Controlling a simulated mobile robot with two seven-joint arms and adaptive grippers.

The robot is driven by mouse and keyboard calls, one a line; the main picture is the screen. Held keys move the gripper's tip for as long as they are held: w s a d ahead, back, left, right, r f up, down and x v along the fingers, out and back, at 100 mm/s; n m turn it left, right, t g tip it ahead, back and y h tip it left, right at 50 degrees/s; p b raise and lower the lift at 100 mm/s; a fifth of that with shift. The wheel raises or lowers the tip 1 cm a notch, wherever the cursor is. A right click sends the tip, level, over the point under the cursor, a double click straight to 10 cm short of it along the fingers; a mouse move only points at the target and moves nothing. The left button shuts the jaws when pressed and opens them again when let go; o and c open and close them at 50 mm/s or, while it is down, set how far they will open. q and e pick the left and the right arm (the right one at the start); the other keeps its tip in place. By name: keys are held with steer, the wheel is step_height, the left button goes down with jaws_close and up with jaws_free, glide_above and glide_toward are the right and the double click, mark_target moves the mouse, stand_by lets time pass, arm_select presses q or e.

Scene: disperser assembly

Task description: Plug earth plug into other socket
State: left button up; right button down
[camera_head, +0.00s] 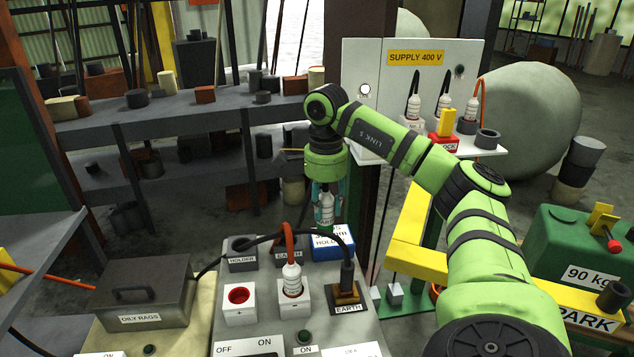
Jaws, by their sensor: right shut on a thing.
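My right gripper (326,196) points down and is shut on a white plug-like piece (326,211), in front of the blue-fronted holder box (333,243). The lettering near its lower end is too small to read. Whether the piece touches anything below cannot be told. A white socket with a red opening (239,310) is empty. My left gripper is not in view.
Dark holder boxes (242,262) stand behind the sockets, with a black cable (265,238) over them. An OILY RAGS box (143,293) is at left. The SUPPLY 400 V cabinet (362,57) stands behind, with cabled plugs (442,103). A yellow frame (418,262) is at right.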

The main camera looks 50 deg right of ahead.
steer(key=w+a+n+p, duration=0.3)
steer(key=a+p, duration=0.3)
steer(key=a, duration=0.4)
steer(key=w+a+n+p, duration=0.3)
steer(key=a+p, duration=0.3)
steer(key=a, duration=0.4)
steer(key=shift+w+a+f, duration=0.15)
steer(key=shift+a+f, duration=0.2)
steer(key=shift+f, duration=0.05)
step_height(320, 180, down, 6)
steer(key=b, duration=0.5)
steer(key=shift+r, duration=0.1)
steer(key=shift+b, duration=0.65)
stand_by(0.3)
stand_by(0.4)
steer(key=shift+f+b, duration=0.45)
